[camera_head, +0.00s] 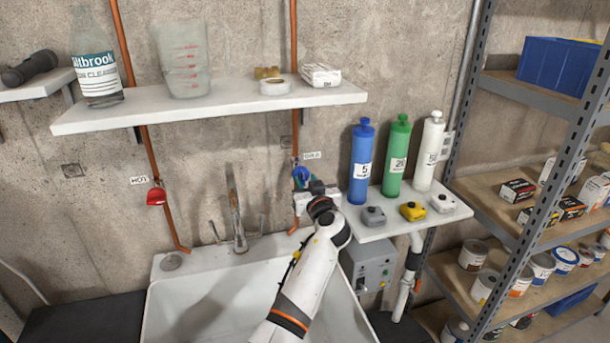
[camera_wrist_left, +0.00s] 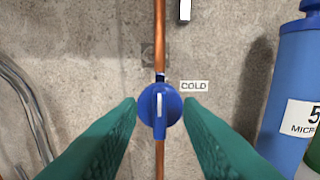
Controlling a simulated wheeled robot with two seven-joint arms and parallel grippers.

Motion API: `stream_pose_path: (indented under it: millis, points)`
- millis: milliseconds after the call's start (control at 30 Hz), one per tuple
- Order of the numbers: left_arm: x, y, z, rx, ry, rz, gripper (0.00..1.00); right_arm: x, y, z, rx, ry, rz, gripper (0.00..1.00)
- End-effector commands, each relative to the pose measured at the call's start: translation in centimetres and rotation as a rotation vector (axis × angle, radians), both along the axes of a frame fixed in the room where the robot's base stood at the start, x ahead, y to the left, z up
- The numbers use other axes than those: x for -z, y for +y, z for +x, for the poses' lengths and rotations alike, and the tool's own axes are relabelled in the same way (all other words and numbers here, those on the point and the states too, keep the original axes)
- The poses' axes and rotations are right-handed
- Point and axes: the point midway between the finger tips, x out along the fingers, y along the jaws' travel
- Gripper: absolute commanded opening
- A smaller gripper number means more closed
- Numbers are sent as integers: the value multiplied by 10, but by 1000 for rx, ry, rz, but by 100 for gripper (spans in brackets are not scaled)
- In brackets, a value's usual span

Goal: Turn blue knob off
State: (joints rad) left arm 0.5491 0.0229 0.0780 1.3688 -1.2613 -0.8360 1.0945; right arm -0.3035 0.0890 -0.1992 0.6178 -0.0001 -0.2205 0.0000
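The blue knob (camera_wrist_left: 160,110) sits on the copper cold-water pipe, beside a "COLD" label (camera_wrist_left: 194,86). Its grip bar with a white stripe stands upright, in line with the pipe. My left gripper (camera_wrist_left: 162,105) is open, with one teal finger at each side of the knob. The fingertips are close to the knob's left and right edges; I cannot tell if they touch. In the head view the knob (camera_head: 300,176) shows just beyond the left gripper (camera_head: 304,183), partly covered by it. My right gripper is not in view.
A red knob (camera_head: 156,196) is on the hot pipe at left. A sink (camera_head: 160,315) lies below. A small shelf (camera_head: 380,230) with blue, green and white bottles is close on the right. A long white shelf (camera_head: 215,113) hangs above. A metal rack (camera_head: 530,190) stands farther right.

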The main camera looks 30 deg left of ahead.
Motion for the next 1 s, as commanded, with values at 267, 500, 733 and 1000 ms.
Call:
stream_pose_path:
  millis: [267, 500, 733, 1000]
  points:
    - [0, 13, 10, -1, 0, -1, 33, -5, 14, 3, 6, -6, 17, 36]
    - [1, 13, 10, -1, 0, -1, 28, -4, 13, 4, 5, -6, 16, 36]
    - [1, 13, 10, -1, 0, -1, 0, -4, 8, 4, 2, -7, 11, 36]
    - [1, 12, 10, 0, 17, 15, 0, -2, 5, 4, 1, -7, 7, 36]
